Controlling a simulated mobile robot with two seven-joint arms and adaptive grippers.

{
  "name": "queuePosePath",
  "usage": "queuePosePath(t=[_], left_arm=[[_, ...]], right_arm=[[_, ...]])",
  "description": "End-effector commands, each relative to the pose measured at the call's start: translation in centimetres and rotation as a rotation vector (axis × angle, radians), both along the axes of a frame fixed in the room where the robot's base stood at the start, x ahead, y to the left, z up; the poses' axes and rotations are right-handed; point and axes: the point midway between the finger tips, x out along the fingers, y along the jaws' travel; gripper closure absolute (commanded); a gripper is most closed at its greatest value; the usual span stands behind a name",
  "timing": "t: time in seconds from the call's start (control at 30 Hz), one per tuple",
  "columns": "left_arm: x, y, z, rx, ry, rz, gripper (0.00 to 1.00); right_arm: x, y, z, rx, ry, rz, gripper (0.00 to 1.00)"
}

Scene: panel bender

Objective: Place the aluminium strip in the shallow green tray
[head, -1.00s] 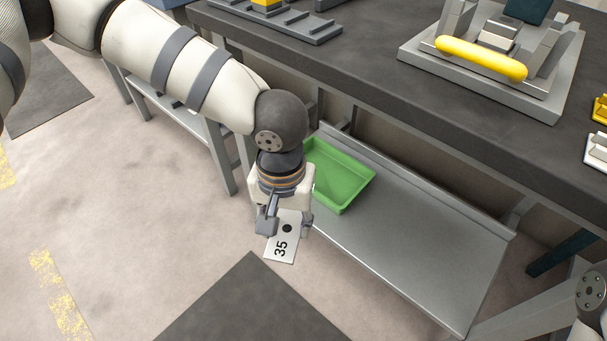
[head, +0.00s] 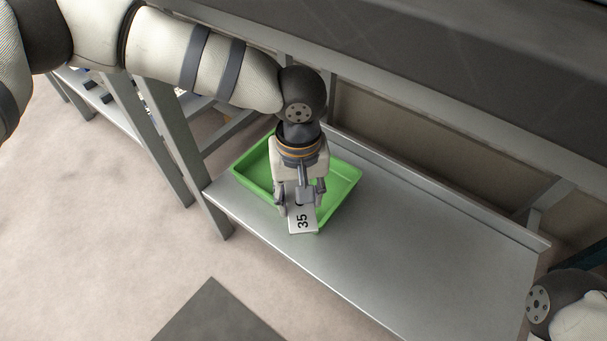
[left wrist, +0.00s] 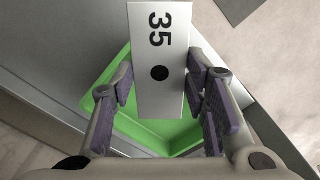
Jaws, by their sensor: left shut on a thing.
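The aluminium strip (head: 303,219) is a flat pale plate marked 35 with a dark round spot. My left gripper (head: 301,193) is shut on it, and the strip sticks out past the fingers towards the front. In the left wrist view the strip (left wrist: 158,95) lies between the two finger pads. The shallow green tray (head: 346,184) sits on the grey shelf, below and behind my gripper. My gripper and the strip hide its middle. In the left wrist view the tray (left wrist: 150,133) shows under the strip. The strip appears above the tray's front rim; its height is hard to tell.
The grey metal shelf (head: 420,235) has free room right of the tray and a raised lip along its back. A dark worktop (head: 440,60) overhangs the shelf from behind. A leg (head: 200,185) stands at the shelf's left end. Part of my right arm shows at lower right.

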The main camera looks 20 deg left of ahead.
Motion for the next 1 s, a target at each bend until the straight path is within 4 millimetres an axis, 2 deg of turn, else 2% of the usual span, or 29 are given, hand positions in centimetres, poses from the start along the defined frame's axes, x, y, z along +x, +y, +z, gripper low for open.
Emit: queuePosePath(t=[0.13,0.2,0.47,0.6,0.87,1.0], left_arm=[[0.7,0.0,-0.7,0.000,-0.001,0.010,0.94],[1.6,0.4,-1.4,0.000,-0.001,0.013,0.94],[8.6,3.6,-5.5,0.000,0.002,0.016,0.94],[11.0,4.7,-8.7,0.000,0.004,0.011,0.94],[13.2,5.7,-10.9,0.000,-0.001,0.010,0.94],[13.0,5.6,-13.4,0.000,0.000,0.007,0.94]], right_arm=[[-0.2,0.0,-0.5,0.000,0.010,0.000,0.60],[-0.3,0.0,-1.0,0.001,0.018,0.001,0.60],[-1.9,0.0,-4.1,0.006,0.089,0.008,0.60],[-2.6,-0.1,-5.3,0.007,0.126,0.013,0.60],[-3.2,-0.2,-6.2,0.009,0.158,0.016,0.60],[-3.4,-0.2,-6.6,0.010,0.169,0.018,0.60]])
